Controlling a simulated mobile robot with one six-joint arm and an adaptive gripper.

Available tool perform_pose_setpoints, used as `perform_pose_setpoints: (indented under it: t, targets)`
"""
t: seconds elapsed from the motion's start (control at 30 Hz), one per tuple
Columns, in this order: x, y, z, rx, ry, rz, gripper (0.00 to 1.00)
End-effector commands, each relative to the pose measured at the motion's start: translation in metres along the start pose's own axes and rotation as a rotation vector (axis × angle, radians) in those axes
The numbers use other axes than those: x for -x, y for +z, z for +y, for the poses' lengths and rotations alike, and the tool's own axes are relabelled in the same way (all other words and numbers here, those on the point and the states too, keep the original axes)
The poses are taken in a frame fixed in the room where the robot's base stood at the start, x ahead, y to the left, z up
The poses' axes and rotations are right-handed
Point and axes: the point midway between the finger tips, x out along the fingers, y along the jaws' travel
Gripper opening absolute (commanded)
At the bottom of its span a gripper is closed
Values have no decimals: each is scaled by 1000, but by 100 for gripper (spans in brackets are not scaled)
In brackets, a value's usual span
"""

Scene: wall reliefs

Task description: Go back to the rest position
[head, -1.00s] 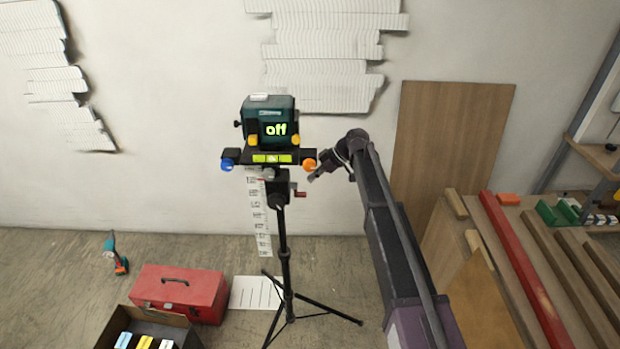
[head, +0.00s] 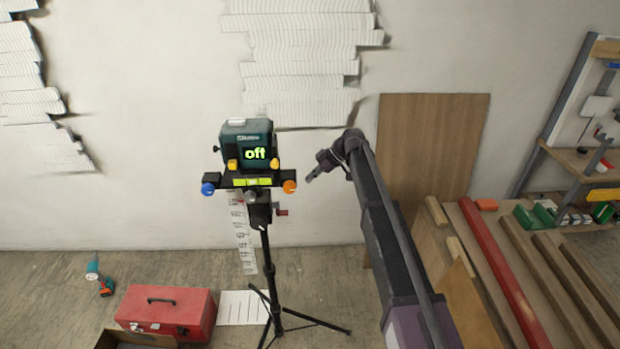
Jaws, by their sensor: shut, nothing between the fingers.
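My gripper (head: 311,177) shows in the head view at the end of my raised arm, pointing left and slightly down. It is small in the picture; its fingers look closed with nothing held. Just left of it in the picture is a tripod (head: 268,272) carrying a dark green device (head: 247,150) whose display reads "off".
A red toolbox (head: 166,312) and a drill (head: 98,277) stand on the floor at left. A wooden board (head: 430,140) leans on the wall behind my arm. Planks and a red beam (head: 500,265) lie at right, by a shelf (head: 575,160). White ribbed reliefs (head: 300,65) hang on the wall.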

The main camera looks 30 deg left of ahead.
Motion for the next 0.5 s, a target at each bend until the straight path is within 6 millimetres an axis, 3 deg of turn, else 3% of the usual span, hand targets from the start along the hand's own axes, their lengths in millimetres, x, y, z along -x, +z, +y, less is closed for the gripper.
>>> perform_pose_setpoints:
  t: [0.33, 0.5]
  targets:
    - [1, 1, -1, -3, 1, -1, 0]
    - [11, 18, -13, -61, 17, -22, 0]
